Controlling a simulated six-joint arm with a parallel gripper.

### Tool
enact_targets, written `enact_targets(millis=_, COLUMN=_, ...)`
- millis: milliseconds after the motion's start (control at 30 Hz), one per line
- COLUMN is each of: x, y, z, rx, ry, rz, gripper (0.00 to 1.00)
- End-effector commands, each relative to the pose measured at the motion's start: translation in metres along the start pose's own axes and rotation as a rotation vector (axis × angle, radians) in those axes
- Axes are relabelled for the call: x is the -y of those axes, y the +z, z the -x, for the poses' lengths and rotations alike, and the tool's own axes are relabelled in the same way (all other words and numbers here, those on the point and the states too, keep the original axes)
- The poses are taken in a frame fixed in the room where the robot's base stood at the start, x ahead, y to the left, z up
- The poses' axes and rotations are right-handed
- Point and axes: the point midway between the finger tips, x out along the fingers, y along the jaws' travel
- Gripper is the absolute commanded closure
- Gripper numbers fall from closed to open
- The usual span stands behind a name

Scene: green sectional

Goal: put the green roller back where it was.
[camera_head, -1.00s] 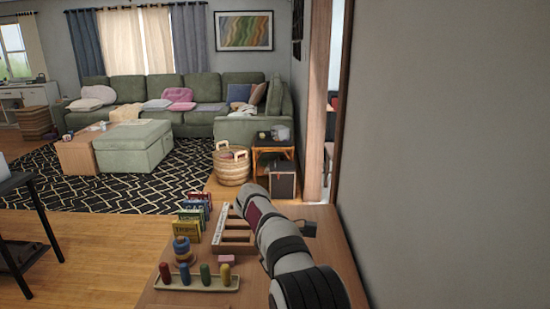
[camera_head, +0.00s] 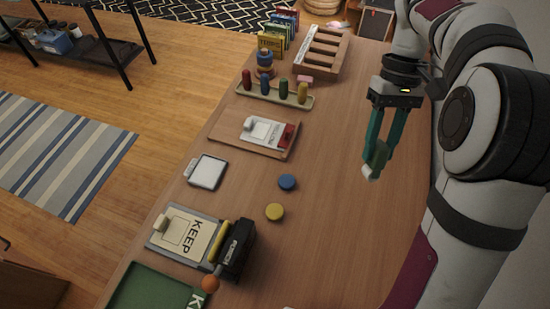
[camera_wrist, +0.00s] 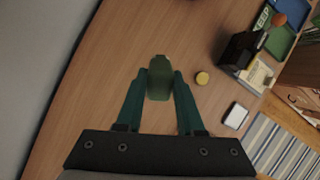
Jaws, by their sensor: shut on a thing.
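My gripper (camera_head: 383,150) is shut on the green roller (camera_head: 378,155), holding it above the right part of the wooden table. The roller has a pale lower end in the head view. In the wrist view, the dark green roller (camera_wrist: 159,80) sits between the two teal fingers, with table around and below it. Where it stood before is not clear. The tray of pegs (camera_head: 262,95) stands further back on the left and holds several coloured pegs, one of them green. A wooden rack with open slots (camera_head: 340,50) is behind it.
Left of my gripper lie a blue disc (camera_head: 287,182), a yellow disc (camera_head: 274,212), a board with a card (camera_head: 245,143), and a white-faced pad (camera_head: 206,172). A black stamping device (camera_head: 238,250) and green tray (camera_head: 150,290) are nearer. Table beside the discs is clear.

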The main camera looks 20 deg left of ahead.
Motion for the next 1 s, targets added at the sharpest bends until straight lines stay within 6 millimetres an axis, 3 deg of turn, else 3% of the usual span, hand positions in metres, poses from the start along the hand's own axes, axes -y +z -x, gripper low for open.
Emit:
enact_targets(millis=200, x=0.066, y=-0.061, z=-0.043, rx=-0.159, ry=0.256, rz=0.634, gripper=1.0)
enact_targets(millis=400, x=0.121, y=-0.097, z=-0.065, rx=-0.267, ry=0.329, rz=1.007, gripper=1.0)
enact_targets(millis=567, x=0.145, y=-0.109, z=-0.076, rx=-0.289, ry=0.336, rz=1.091, gripper=1.0)
enact_targets(millis=833, x=0.216, y=-0.146, z=-0.122, rx=-0.289, ry=0.337, rz=1.091, gripper=1.0)
enact_targets(millis=1000, x=0.237, y=-0.159, z=-0.137, rx=-0.29, ry=0.337, rz=1.087, gripper=1.0)
